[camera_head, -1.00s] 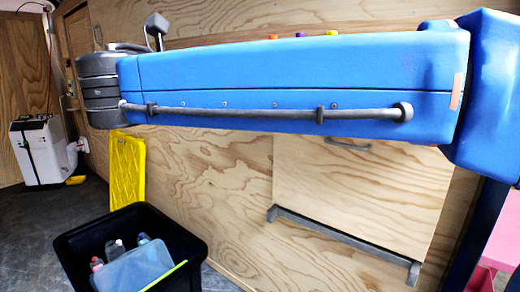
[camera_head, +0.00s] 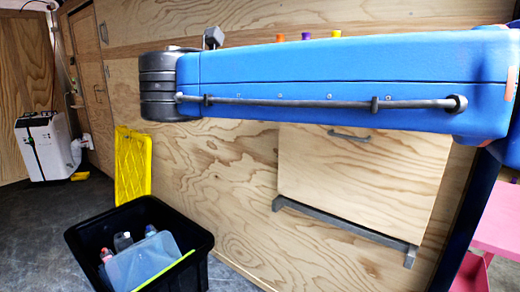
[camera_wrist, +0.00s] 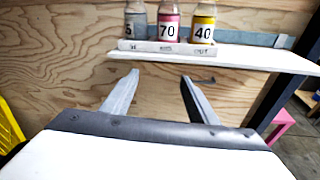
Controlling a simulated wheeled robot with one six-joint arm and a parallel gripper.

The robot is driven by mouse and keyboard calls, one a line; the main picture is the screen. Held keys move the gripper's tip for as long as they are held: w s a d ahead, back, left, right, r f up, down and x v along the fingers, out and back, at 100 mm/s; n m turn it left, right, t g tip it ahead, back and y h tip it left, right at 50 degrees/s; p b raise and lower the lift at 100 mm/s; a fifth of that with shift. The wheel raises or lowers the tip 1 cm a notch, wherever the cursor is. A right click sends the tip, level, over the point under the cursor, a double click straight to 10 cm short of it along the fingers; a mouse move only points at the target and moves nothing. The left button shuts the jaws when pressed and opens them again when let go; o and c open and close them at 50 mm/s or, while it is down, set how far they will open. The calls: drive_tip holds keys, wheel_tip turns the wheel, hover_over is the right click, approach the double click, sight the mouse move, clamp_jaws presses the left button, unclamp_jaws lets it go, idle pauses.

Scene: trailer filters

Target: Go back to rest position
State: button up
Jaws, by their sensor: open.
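My gripper (camera_wrist: 160,88) shows in the wrist view with its two grey fingers spread apart and nothing between them. It points at the plywood wall (camera_wrist: 60,75), below a white shelf (camera_wrist: 240,60). In the head view my blue arm stretches across the upper part of the picture, and the gripper itself is hidden there. Several bottles stand in a white holder (camera_wrist: 165,47) on the shelf: a grey one (camera_wrist: 135,22), a pink one marked 70 (camera_wrist: 168,24) and a yellow one marked 40 (camera_wrist: 203,24).
A black crate (camera_head: 190,255) with bottles and a translucent sheet stands on the floor at lower left. A yellow panel (camera_head: 132,165) leans behind it. A white machine (camera_head: 43,147) stands far left. A pink piece of furniture (camera_head: 498,220) is at right. Open floor lies left of the crate.

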drive_tip(key=s+d+f+m+g+y, duration=0.1)
drive_tip(key=s+d+f+m+g, duration=0.1)
drive_tip(key=d+f+m, duration=0.4)
drive_tip(key=s+d+f+m+g, duration=0.1)
drive_tip(key=s+d+f+g, duration=0.15)
drive_tip(key=d+f, duration=0.6)
drive_tip(key=s+d+f+m+g+y, duration=0.1)
drive_tip(key=d+f+m+g, duration=0.3)
drive_tip(key=d, duration=0.5)
drive_tip(key=s+d+f+m+y, duration=0.2)
drive_tip(key=s+f+m+y, duration=0.1)
drive_tip(key=s+f+m, duration=0.5)
drive_tip(key=s+d+f+m+y, duration=0.2)
drive_tip(key=s+f+m, duration=0.6)
drive_tip(key=f, duration=0.4)
drive_tip(key=shift+s+d+f+m+g+y, duration=0.2)
drive_tip(key=shift+d+m+g+y, duration=0.25)
drive_tip(key=shift+m, duration=0.35)
